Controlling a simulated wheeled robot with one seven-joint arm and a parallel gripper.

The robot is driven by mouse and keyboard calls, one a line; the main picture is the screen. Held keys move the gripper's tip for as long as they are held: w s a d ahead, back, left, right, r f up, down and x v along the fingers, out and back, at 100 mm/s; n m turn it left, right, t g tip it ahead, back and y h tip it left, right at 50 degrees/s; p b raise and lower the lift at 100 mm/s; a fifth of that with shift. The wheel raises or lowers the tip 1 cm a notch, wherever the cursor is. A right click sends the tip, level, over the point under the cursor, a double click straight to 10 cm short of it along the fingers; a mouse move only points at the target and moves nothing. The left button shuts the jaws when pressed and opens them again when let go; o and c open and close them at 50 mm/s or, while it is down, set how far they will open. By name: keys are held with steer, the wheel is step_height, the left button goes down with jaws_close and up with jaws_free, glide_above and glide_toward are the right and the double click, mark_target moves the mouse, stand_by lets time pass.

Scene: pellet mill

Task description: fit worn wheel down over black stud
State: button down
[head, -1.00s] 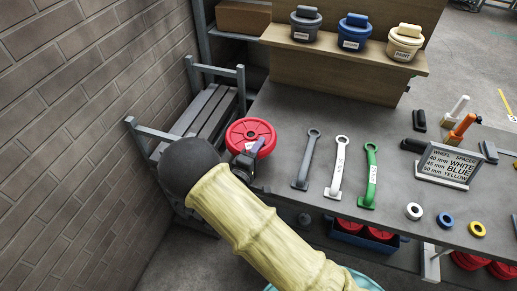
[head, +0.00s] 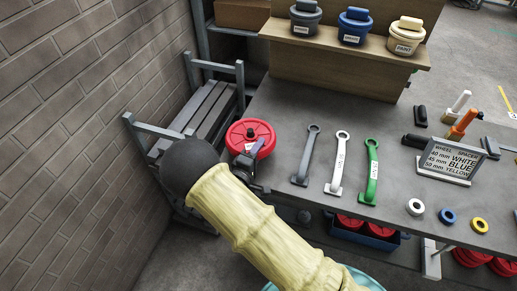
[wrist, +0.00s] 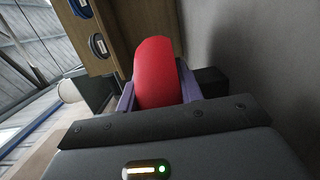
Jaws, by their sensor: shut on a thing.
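The red worn wheel (head: 262,135) lies nearly flat at the left end of the grey bench, with a pale label on its face. My gripper (head: 246,160) is shut on its near rim. In the wrist view the wheel (wrist: 158,75) stands between the two purple fingers of my gripper (wrist: 158,98). A small dark spot shows at the wheel's hub in the head view. I cannot tell whether it is the tip of the black stud or an open hole. The rest of the stud is hidden, and I cannot tell whether the wheel touches the bench.
Grey, white and green wrenches (head: 370,172) lie right of the wheel. White, blue and yellow spacer rings (head: 447,216) and a spacer sign (head: 449,162) are farther right. A wooden shelf (head: 345,45) with lidded tubs stands behind. A slatted rack (head: 205,115) and brick wall are left.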

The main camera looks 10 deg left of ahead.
steer(key=shift+f, duration=0.15)
steer(key=c, duration=0.8)
jaws_free()
steer(key=shift+c, duration=0.2)
steer(key=o, duration=0.6)
steer(key=shift+f, duration=0.15)
steer(key=shift+c, duration=0.2)
steer(key=shift+s, duration=0.15)
steer(key=p+v, duration=0.1)
steer(key=v, duration=0.7)
steer(key=shift+s, duration=0.4)
stand_by(0.6)
